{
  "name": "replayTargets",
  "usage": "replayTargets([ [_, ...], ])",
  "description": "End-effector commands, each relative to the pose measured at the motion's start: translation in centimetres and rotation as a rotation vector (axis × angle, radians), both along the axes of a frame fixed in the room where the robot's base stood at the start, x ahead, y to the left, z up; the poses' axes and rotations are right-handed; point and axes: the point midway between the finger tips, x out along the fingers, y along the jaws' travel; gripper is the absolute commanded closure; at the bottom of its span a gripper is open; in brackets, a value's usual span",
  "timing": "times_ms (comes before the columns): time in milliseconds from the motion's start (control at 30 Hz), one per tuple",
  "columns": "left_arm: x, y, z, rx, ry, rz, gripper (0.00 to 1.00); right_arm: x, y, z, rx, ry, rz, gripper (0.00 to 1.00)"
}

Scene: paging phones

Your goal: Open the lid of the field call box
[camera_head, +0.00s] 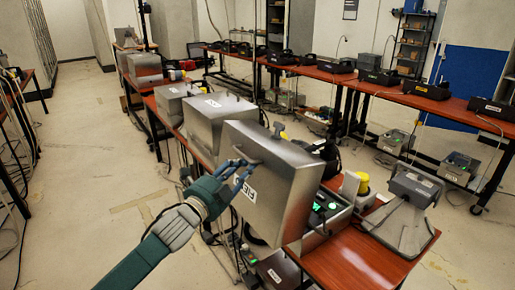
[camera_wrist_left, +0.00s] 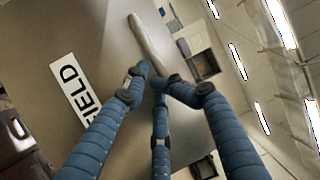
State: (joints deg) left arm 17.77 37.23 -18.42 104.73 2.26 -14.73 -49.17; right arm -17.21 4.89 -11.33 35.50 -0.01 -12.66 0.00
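The field call box lid (camera_head: 266,187) is a grey metal panel, raised and tilted up at the front of the middle table, with a white label. In the left wrist view the lid (camera_wrist_left: 105,35) shows the label "FIELD" (camera_wrist_left: 72,88) and a pale bar handle (camera_wrist_left: 148,42). Green lights of the box's inside (camera_head: 325,208) show to the right of the lid. My left gripper (camera_head: 239,172) is at the lid's outer face near the handle. In the left wrist view its blue fingertips (camera_wrist_left: 157,80) come close together by the handle's end; a firm hold cannot be told. My right gripper is not in view.
More grey metal boxes (camera_head: 178,99) stand behind on the same table. A yellow-topped item (camera_head: 363,183) and a grey device (camera_head: 412,190) stand to the right. Cables hang below the table. The floor at left (camera_head: 95,190) is mostly clear.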

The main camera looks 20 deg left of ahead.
Motion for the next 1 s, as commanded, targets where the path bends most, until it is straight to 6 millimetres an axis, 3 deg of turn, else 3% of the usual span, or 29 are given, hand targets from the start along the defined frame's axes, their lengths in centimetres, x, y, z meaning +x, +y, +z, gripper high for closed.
replayTargets([
  [33,0.9,-0.6,1.8,-0.012,-0.027,-0.01,0.75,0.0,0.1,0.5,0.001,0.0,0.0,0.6],
  [400,6.6,-1.9,1.9,-0.008,-0.019,-0.005,0.75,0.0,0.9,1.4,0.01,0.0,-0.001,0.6],
  [800,7.4,-2.1,1.5,-0.003,-0.014,-0.003,0.75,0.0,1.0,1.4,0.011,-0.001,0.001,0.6],
  [933,7.4,-2.1,1.5,-0.003,-0.013,-0.003,0.98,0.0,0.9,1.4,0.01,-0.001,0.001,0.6],
  [1000,7.4,-2.0,1.5,-0.003,-0.013,-0.003,1.0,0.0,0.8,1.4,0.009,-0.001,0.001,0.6],
])
